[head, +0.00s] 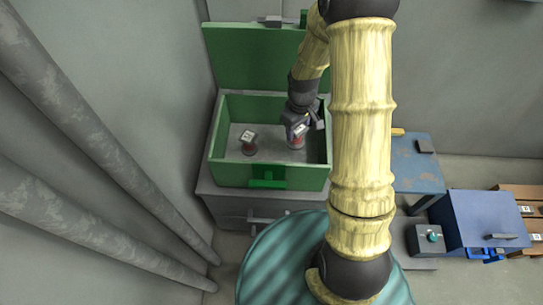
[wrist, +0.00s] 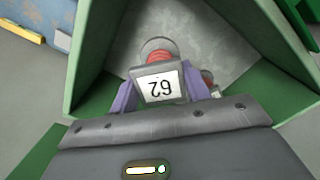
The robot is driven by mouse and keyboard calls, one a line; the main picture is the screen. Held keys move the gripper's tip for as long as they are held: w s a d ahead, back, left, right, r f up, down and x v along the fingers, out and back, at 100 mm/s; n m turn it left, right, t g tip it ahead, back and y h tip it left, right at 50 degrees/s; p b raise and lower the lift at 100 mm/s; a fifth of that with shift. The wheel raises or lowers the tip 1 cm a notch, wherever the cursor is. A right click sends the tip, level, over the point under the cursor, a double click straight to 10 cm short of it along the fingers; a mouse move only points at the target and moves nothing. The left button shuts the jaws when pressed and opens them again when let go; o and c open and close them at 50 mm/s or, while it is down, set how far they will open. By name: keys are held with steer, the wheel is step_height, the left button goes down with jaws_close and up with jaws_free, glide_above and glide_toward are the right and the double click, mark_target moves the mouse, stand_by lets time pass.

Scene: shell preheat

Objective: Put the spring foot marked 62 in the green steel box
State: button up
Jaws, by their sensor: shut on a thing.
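The green steel box (head: 227,174) stands open with its lid (head: 252,60) raised at the back. My gripper (head: 299,130) is down inside the box, on its right side. In the wrist view my gripper (wrist: 158,92) is shut on the spring foot marked 62 (wrist: 160,84), whose white label reads upside down there. Its red part and round base show beyond the label. In the head view the held spring foot (head: 297,143) is at the box floor; I cannot tell whether it touches. Another spring foot (head: 249,140) with a white label stands in the box to the left.
The box sits on a grey cabinet (head: 225,207). Large grey pipes (head: 85,115) run along the left. To the right are a worn blue table (head: 415,165), a blue box (head: 487,218) and a grey control box with a teal knob (head: 431,238).

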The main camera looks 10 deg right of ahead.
mark_target(296, 140)
steer(key=shift+f+b, duration=0.5)
steer(key=shift+f, duration=2.55)
steer(key=shift+f+b, duration=0.35)
steer(key=shift+f, duration=1.5)
steer(key=shift+f, duration=0.1)
steer(key=o, duration=1.3)
step_height(296, 140, up, 12)
steer(key=shift+r+p, duration=0.1)
steer(key=shift+p, duration=0.95)
